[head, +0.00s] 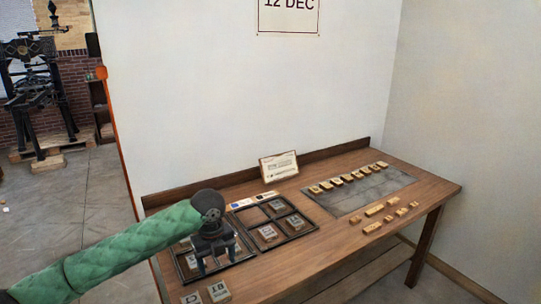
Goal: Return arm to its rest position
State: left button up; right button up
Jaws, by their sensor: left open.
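My left arm, in a green quilted sleeve, comes in from the lower left of the head view. Its dark left gripper (217,266) points down over the left black tray (184,279) on the wooden table, with its fingers apart. The gripper hides part of that tray and of the blocks in it. I cannot tell how high above the tray the fingertips are. My right gripper is not in view.
A second black tray (288,239) holds lettered blocks. Loose blocks (218,291) lie at the table's front left. A grey slab (362,195) has a row of small blocks along its back; several more lie in front. A card (279,167) stands behind. Bare wood (300,262) shows between.

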pick_arm(q)
jog(key=s+d+f+n+t+h, duration=0.1)
jog(key=s+d+f+n+h, duration=0.1)
jog(key=s+d+f+n, duration=0.4)
jog(key=s+d+f+n+t+h, duration=0.1)
jog(key=s+d+f+n, duration=0.3)
jog(key=s+f+n, duration=0.4)
jog(key=s+a+f+n+t+y, duration=0.1)
jog(key=s+a+f+n, duration=0.2)
jog(key=s+a+n, duration=0.5)
jog(key=s+a+f+n+y, duration=0.25)
jog(key=s+a+n, duration=0.25)
jog(key=s, duration=0.6)
jog(key=s+d+f+g, duration=0.1)
jog(key=d+f, duration=0.1)
jog(key=f, duration=0.6)
jog(key=s+d+f+h, duration=0.1)
jog(key=d+f, duration=0.2)
jog(key=f, duration=0.6)
jog(key=shift+s+d+f+g, duration=0.25)
jog(key=shift+s+d+g, duration=0.05)
jog(key=shift+g, duration=0.1)
